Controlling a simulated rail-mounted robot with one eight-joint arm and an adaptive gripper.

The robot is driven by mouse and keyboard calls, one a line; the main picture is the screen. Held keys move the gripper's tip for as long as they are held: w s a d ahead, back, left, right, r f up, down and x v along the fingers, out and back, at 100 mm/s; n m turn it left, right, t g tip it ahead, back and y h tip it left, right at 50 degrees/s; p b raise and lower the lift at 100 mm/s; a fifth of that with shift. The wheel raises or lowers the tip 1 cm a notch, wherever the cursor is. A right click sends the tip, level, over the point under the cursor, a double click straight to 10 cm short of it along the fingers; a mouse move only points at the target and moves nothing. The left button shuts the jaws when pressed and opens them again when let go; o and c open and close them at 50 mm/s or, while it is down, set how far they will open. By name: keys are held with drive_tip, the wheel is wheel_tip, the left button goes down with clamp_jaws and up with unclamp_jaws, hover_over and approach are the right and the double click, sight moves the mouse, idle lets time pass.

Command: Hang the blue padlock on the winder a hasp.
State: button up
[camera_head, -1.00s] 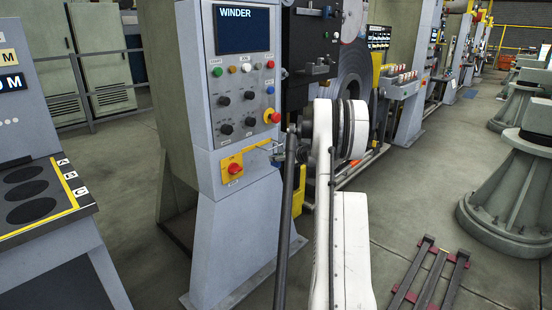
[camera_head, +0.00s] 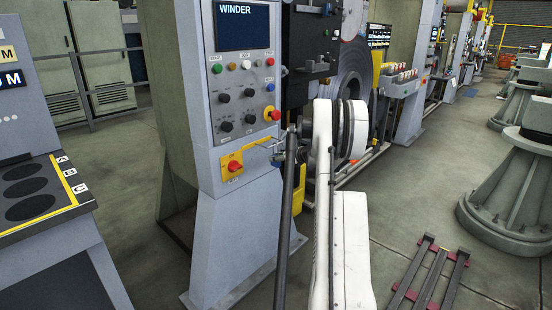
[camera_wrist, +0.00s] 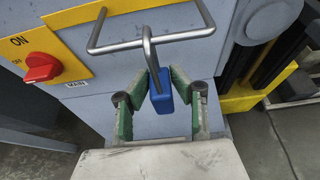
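The blue padlock (camera_wrist: 161,92) hangs in the wrist view with its body below the wire hasp (camera_wrist: 150,43) of the winder. Its steel shackle crosses the hasp's front bar and seems hooked over it. My gripper (camera_wrist: 160,82) has its green-padded fingers on both sides of the padlock body. Narrow gaps show beside the body, so the fingers look open around it. In the head view the hasp (camera_head: 264,144) sticks out beside the red switch, with my gripper (camera_head: 279,158) at its right end. The padlock cannot be made out there.
The red rotary switch (camera_wrist: 41,67) on its yellow plate sits left of the hasp. The winder panel (camera_head: 243,95) with buttons and knobs is above. A bench with circles marked A, B, C (camera_head: 32,195) stands left. Open floor lies between.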

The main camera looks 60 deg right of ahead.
drive_tip(key=o, duration=0.4)
drive_tip(key=shift+o, duration=0.2)
drive_tip(key=v, duration=1.2)
